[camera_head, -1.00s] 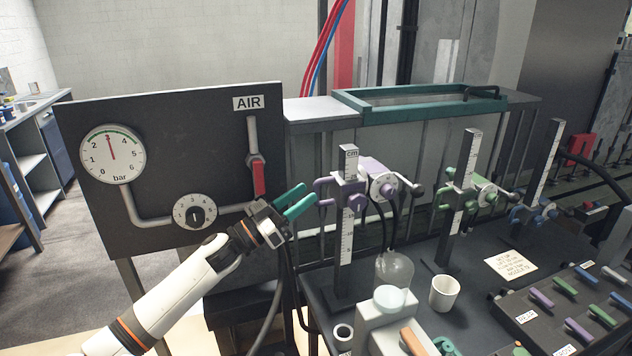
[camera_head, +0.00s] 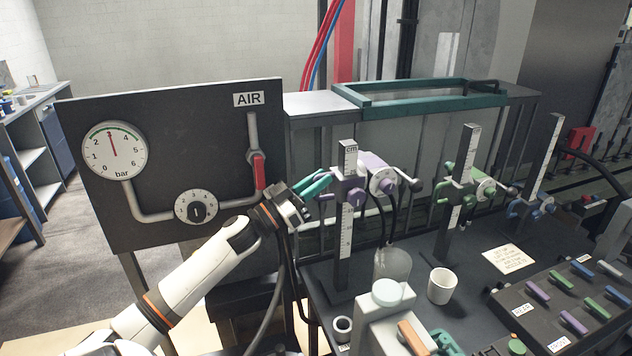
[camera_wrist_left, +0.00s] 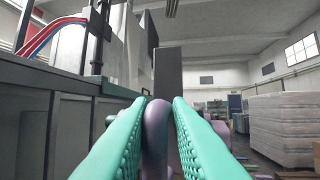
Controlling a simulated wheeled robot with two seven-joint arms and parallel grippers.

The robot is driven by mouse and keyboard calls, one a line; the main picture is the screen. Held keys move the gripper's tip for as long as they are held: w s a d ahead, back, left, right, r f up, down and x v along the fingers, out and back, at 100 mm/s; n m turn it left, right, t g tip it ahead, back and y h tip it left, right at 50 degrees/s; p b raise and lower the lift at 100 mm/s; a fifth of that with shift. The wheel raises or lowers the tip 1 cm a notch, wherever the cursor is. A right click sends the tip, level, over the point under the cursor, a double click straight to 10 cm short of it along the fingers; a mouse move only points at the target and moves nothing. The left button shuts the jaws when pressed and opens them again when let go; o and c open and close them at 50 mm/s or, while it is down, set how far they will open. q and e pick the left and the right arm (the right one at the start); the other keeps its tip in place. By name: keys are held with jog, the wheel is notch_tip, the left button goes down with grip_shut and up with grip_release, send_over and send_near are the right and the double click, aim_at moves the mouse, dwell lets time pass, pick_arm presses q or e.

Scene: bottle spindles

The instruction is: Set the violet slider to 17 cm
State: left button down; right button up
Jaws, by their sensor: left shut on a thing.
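The violet slider (camera_head: 352,188) sits on the upright post (camera_head: 344,245) with a cm scale, in its upper part. The scale's numbers are too small to read. A violet loop of it sticks out to the left. My left gripper (camera_head: 320,184), with teal fingers, reaches this loop from the left and is shut on it. In the left wrist view the violet loop (camera_wrist_left: 157,122) stands between the two teal fingers, with the dark post behind it.
Posts with a green slider (camera_head: 459,190) and a blue slider (camera_head: 535,208) stand to the right. A glass bottle (camera_head: 392,265), a white cup (camera_head: 442,286) and a note (camera_head: 509,259) are on the bench. The air panel (camera_head: 180,140) is behind my left arm.

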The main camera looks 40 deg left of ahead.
pick_arm(q)
notch_tip(320, 180, down, 7)
jog(key=b, duration=0.3)
jog(key=shift+a+f, duration=0.15)
jog(key=shift+f, duration=0.05)
jog(key=c, duration=1.5)
grip_release()
jog(key=shift+a, duration=0.1)
jog(key=shift+o, duration=0.2)
jog(key=b+v, duration=0.2)
jog(key=v, duration=1)
